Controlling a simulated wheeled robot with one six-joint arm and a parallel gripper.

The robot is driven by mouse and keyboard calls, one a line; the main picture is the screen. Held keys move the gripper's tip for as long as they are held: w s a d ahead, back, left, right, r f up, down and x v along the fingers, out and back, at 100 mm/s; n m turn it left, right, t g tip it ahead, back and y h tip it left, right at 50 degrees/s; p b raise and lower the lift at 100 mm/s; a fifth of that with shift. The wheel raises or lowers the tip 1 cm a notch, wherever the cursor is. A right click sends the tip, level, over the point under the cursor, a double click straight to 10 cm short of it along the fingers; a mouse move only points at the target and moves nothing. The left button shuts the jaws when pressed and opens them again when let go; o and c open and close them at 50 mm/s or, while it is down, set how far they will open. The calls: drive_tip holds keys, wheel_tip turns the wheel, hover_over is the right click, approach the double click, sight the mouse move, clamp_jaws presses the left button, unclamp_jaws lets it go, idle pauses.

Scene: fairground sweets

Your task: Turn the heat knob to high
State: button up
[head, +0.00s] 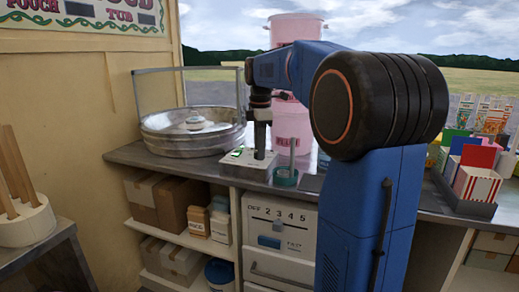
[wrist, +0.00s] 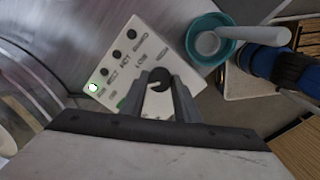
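The heat knob (wrist: 160,78) is a dark round knob with a pale pointer mark, on a white control panel (wrist: 127,70) with small printed labels. In the wrist view the mark is at the knob's lower left. In the head view the panel (head: 238,165) sits on the counter in front of the metal bowl, and the knob is hidden. My gripper (wrist: 160,88) points down at the panel, its two grey fingers apart on either side of the knob. I cannot tell if they touch it. The gripper also shows in the head view (head: 260,154).
A teal dish (head: 286,177) with a pale rod stands right of the panel. The large metal bowl (head: 192,142) with a clear guard is behind left. Pink tubs (head: 291,120) stand behind. A green light (wrist: 93,87) and dark controls are on the panel. Striped boxes (head: 475,185) are far right.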

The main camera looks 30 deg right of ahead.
drive_tip(key=shift+c, duration=1)
drive_tip(key=shift+m, duration=0.3)
drive_tip(key=m, duration=1.2)
drive_tip(key=shift+w+m+g, duration=0.1)
drive_tip(key=shift+m+g, duration=0.2)
drive_tip(key=m, duration=1)
drive_tip(key=shift+m, duration=0.4)
drive_tip(key=o, duration=1.1)
drive_tip(key=shift+c, duration=0.2)
